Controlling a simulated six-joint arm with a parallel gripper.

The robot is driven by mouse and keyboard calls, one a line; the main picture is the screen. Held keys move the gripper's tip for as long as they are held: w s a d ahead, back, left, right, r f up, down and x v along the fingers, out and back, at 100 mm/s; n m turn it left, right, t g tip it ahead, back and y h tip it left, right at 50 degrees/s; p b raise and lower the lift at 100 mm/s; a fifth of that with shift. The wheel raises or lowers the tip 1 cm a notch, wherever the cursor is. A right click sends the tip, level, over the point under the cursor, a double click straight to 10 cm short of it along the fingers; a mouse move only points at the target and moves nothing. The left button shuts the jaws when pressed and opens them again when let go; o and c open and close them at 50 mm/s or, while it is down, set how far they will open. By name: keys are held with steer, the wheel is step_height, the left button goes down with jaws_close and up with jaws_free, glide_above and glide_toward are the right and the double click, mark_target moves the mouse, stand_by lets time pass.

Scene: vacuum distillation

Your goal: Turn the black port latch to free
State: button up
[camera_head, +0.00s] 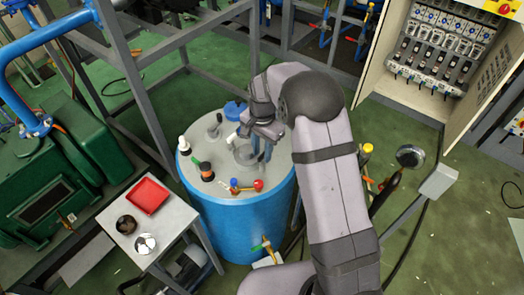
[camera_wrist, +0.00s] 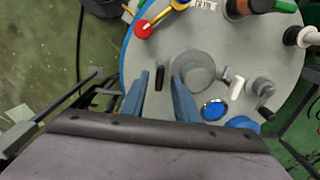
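The black port latch (camera_wrist: 159,77) is a small dark bar beside the round grey port (camera_wrist: 193,70) on the vessel's top, in the wrist view. My gripper (camera_wrist: 160,80) is open, with its two blue fingers on either side of the latch in that view. I cannot tell whether the fingers are down at its height, and no contact shows. In the head view my gripper (camera_head: 262,150) is over the right part of the vessel lid, by the grey port (camera_head: 244,155). The latch cannot be made out there.
The blue vessel (camera_head: 235,225) has a grey lid carrying several fittings. In the wrist view a white handle (camera_wrist: 237,88), a blue cap (camera_wrist: 214,109) and a black-handled valve (camera_wrist: 265,114) stand near the port. A red tray (camera_head: 147,195) lies on a side table.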

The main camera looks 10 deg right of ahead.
mark_target(262, 155)
steer(key=shift+r+b, duration=1.15)
steer(key=shift+r, duration=2.5)
steer(key=shift+s, duration=0.15)
steer(key=s+d+f+n, duration=0.1)
steer(key=s+d+n, duration=0.1)
steer(key=s, duration=0.6)
steer(key=s+d+n, duration=0.2)
steer(key=s+n, duration=0.2)
steer(key=s, duration=0.4)
steer(key=s+d+f+n, duration=0.1)
steer(key=s+d+n, duration=0.1)
steer(key=s, duration=0.7)
steer(key=shift+d+f+n, duration=0.3)
steer(key=shift+d+n, duration=0.05)
steer(key=shift+n, duration=0.25)
